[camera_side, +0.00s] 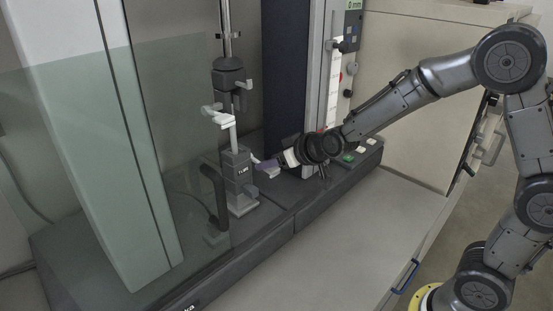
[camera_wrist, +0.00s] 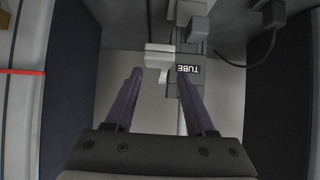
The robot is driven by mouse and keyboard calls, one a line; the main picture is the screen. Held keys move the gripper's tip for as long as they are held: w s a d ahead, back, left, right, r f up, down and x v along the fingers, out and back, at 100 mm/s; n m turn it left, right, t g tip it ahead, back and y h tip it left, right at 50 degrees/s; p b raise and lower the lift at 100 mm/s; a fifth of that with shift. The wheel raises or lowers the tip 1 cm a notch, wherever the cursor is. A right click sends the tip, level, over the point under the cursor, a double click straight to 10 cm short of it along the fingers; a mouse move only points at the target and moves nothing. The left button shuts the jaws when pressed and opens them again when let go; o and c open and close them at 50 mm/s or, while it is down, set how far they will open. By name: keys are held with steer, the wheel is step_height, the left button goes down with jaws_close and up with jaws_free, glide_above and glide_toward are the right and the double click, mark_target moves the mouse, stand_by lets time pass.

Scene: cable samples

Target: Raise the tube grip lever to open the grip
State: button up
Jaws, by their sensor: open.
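The tube grip (camera_side: 237,168) is a grey block low on the machine, marked TUBE; it also shows in the wrist view (camera_wrist: 189,52), with its label upside down. A pale grey lever (camera_wrist: 158,57) juts from its side. In the side view the lever (camera_side: 271,171) appears just below my fingers. My gripper (camera_side: 262,163) is open beside the tube grip, reaching in from the right. In the wrist view, the purple fingertips of my gripper (camera_wrist: 160,78) are apart, with the lever's end appearing between them. I cannot tell whether they touch it.
A pale upper piece (camera_side: 217,115) stands above the tube grip, below a dark upper grip (camera_side: 229,80). A dark curved handle (camera_side: 214,195) and a glass shield (camera_side: 75,170) are at left. The bench top (camera_side: 350,240) in front is clear.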

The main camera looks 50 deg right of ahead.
steer(key=v, duration=1.2)
steer(key=shift+o, duration=0.3)
steer(key=shift+o, duration=1.1)
steer(key=shift+w+d+r, duration=0.1)
steer(key=w+d+r+m+t+h, duration=0.2)
steer(key=w+d+r+t+h, duration=0.15)
steer(key=d+t, duration=0.2)
steer(key=s+a+f+n+t+y, duration=0.1)
steer(key=s+a+f+y, duration=0.2)
steer(key=f, duration=0.4)
steer(key=s+a+f+n+t+y, duration=0.1)
steer(key=s+a+f, duration=0.1)
steer(key=s+f, duration=0.3)
steer(key=shift+g, duration=0.25)
steer(key=w, duration=0.9)
steer(key=w+f, duration=0.1)
steer(key=w, duration=0.4)
steer(key=shift+w+a, duration=0.2)
steer(key=shift+w, duration=0.1)
